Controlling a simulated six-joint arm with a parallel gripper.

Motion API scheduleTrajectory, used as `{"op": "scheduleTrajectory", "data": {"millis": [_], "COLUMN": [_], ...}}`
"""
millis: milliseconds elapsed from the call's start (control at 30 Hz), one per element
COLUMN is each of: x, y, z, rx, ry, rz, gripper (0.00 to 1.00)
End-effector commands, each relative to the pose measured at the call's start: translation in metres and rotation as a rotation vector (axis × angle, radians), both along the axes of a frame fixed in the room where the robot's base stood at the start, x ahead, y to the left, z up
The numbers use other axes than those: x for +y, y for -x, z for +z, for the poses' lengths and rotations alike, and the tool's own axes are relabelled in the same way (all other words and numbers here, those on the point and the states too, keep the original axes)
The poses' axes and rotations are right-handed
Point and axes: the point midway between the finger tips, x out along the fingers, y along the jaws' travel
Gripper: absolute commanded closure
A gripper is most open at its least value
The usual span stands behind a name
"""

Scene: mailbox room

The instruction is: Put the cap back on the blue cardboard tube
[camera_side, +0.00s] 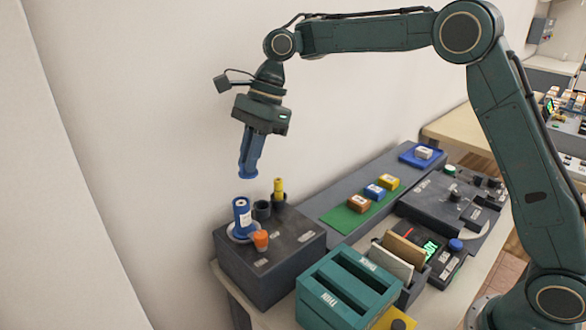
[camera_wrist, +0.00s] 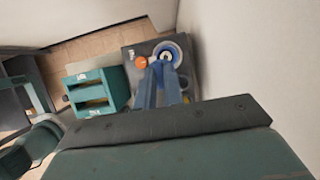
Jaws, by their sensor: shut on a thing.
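The blue cardboard tube (camera_side: 242,216) stands upright with a white label, in a pale round holder on the dark block. Its round top end (camera_wrist: 167,55) shows just beyond my fingertips in the wrist view. My gripper (camera_side: 247,172) points down above the tube, clear of it, with its blue fingers close together. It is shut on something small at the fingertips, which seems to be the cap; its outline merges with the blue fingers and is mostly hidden. In the wrist view my gripper (camera_wrist: 160,70) partly covers the tube and holder.
The dark block (camera_side: 285,248) also bears an orange piece (camera_side: 260,240), a dark cup (camera_side: 262,211) and a yellow tube (camera_side: 279,187). A teal divided box (camera_side: 345,290) stands in front at right. Coloured boxes sit on a green mat (camera_side: 345,220) farther right. The wall is close behind.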

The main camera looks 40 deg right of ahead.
Motion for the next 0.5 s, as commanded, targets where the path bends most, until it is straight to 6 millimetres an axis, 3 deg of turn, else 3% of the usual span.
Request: {"op": "scheduleTrajectory", "data": {"millis": [200, 500], "x": [0.017, 0.021], "y": [-0.006, -0.007], "z": [0.009, 0.01], "rx": [-0.004, -0.003], "ry": [0.006, 0.007], "rz": [0.001, 0.0], "gripper": [1.0, 1.0]}}
